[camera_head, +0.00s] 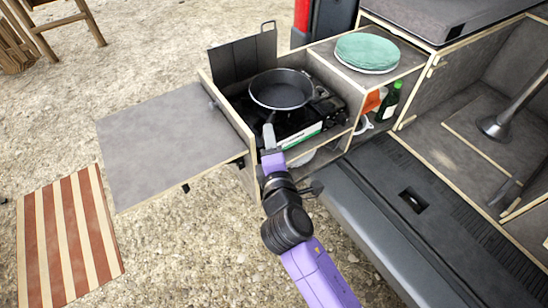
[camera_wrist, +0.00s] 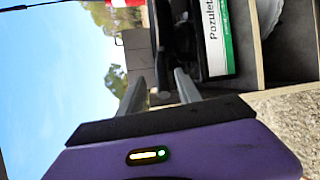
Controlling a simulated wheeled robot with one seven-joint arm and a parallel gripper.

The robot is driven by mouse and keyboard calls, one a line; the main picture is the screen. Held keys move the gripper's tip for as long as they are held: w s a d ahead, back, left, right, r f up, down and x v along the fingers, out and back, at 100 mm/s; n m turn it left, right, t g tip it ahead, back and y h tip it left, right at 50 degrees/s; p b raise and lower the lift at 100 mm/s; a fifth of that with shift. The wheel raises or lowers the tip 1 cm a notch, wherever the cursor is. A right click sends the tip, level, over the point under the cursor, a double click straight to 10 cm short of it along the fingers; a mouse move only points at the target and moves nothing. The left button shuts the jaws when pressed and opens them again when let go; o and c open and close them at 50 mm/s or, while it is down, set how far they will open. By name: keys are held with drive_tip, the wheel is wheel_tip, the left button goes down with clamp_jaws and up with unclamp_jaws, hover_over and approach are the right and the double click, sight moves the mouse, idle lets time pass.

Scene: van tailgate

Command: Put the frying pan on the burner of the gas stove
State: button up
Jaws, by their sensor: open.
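The dark round frying pan (camera_head: 281,88) sits on top of the gas stove (camera_head: 323,108), over its burner area; the burner itself is hidden beneath it. The pan looks level. Its handle side points toward the front, where my gripper (camera_head: 268,132) is. In the wrist view my gripper (camera_wrist: 172,75) has two grey fingers apart, so it is open. Dark parts of the pan (camera_wrist: 161,28) show just beyond the fingertips, edge-on. The stove's green and white labelled front (camera_wrist: 216,38) is to the right. I cannot tell whether the fingers touch the handle.
The stove stands in a wooden box with a raised dark lid panel (camera_head: 243,55) behind. A grey fold-out table (camera_head: 165,140) extends left. Green plates (camera_head: 367,52) sit on the right shelf, with a green bottle (camera_head: 387,101) below. The van's bumper (camera_head: 400,205) is at right.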

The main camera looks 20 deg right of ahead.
drive_tip(key=s+a+r+b, duration=0.1)
drive_tip(key=s, duration=0.6)
drive_tip(key=shift+s, duration=0.3)
drive_tip(key=s+d+f+m+g+y, duration=0.1)
drive_tip(key=s+d+f+m+y, duration=0.2)
drive_tip(key=s, duration=0.6)
drive_tip(key=s+d+f+m+g, duration=0.15)
drive_tip(key=s+f+m, duration=0.3)
drive_tip(key=s, duration=0.45)
drive_tip(key=s+d+r+m, duration=0.1)
drive_tip(key=s+r+m, duration=0.1)
drive_tip(key=s, duration=0.3)
drive_tip(key=s+d+r+m, duration=0.2)
drive_tip(key=s+r+m, duration=0.1)
drive_tip(key=s+m, duration=0.2)
drive_tip(key=s+d+r+m+t+h, duration=0.1)
drive_tip(key=s+d+r+m, duration=0.1)
drive_tip(key=s, duration=0.4)
drive_tip(key=shift+s+r+m, duration=0.3)
drive_tip(key=shift+r+m, duration=0.15)
drive_tip(key=shift+m, duration=0.5)
drive_tip(key=shift+d, duration=0.1)
